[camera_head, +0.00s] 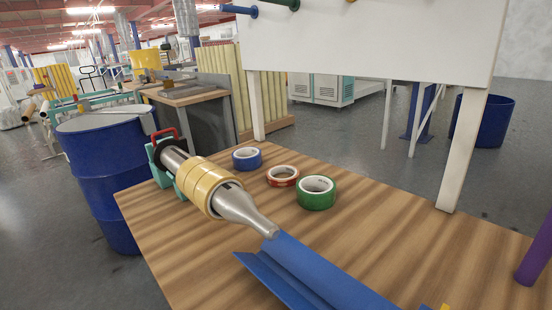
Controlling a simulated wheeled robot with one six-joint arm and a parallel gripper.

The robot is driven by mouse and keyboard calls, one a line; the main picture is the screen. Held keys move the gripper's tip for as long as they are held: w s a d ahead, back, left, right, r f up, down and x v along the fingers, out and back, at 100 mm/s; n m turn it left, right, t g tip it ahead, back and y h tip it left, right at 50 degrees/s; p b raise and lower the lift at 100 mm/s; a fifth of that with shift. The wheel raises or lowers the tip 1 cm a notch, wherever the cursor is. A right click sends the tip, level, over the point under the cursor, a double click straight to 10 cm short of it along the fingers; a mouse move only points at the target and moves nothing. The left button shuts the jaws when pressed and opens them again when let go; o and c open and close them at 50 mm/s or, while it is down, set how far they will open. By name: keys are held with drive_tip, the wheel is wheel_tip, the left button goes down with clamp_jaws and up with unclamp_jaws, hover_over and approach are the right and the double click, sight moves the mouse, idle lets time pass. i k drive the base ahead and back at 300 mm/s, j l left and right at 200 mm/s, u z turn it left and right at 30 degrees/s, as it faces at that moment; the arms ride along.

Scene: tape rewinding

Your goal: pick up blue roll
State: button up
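The blue roll (247,158) lies flat on the wooden table (400,235), towards its far edge. It is a short ring of tape with a pale core. The red roll (283,177) lies just to its right and nearer. The larger green roll (316,193) lies right of the red one. All three rest apart from the spindle. I see no fingers of my gripper, so its state and any hold are not shown.
A metal spindle (238,207) with yellow rolls (205,184) lies left of the tape rolls. A blue angled trough (312,272) lies in front. A white board (370,38) on legs stands behind. A purple cylinder (537,256) is at right. A blue drum (105,175) stands left.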

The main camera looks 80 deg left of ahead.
sight(247, 159)
drive_tip(key=u, duration=2.45)
